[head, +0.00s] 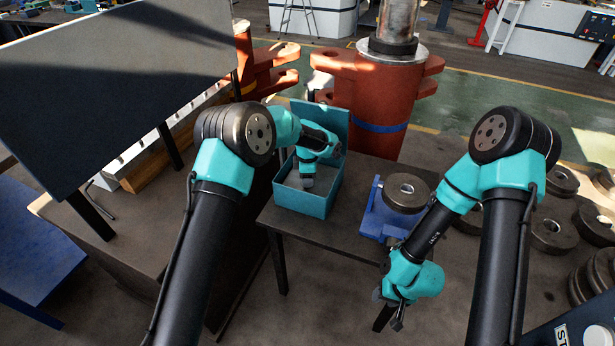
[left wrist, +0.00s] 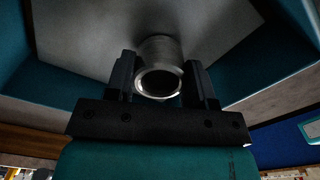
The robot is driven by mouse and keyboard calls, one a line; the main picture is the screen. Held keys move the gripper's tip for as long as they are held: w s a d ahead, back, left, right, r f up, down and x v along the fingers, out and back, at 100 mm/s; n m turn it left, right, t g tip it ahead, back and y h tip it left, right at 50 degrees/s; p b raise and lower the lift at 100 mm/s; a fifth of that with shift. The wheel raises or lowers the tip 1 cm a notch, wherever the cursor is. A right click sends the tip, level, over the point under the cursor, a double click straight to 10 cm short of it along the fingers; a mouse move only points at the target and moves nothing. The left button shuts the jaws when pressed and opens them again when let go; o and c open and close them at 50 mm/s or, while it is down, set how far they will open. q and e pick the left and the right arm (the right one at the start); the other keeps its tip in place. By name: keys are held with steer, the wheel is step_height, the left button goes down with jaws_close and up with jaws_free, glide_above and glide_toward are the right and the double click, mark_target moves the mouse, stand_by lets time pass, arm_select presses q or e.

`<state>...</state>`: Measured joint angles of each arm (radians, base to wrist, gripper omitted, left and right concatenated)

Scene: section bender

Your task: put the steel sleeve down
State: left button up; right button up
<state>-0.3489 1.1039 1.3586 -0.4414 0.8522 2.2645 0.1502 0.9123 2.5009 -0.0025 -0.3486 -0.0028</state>
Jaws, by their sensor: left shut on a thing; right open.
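The steel sleeve (left wrist: 159,68) is a short, shiny hollow cylinder. In the left wrist view it sits between the two dark fingers of my left gripper (head: 307,183), which is shut on it. In the head view this gripper reaches down inside the open teal box (head: 302,205), and the sleeve is hidden there. The grey floor of the box lies beyond the sleeve; I cannot tell whether the sleeve touches it. My right gripper (head: 388,320) is open and empty, low in front of the small table, pointing down.
The teal box has a raised lid (head: 322,120) at its back. A blue fixture (head: 376,215) with a dark round roller (head: 406,192) stands right of it on the dark table (head: 325,238). A large dark panel (head: 110,85) stands at the left. Heavy rings (head: 553,234) lie at the right.

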arm_select(q)
steer(key=o, duration=1.1)
steer(key=shift+f, duration=0.1)
step_height(320, 180, up, 12)
steer(key=shift+r, duration=0.2)
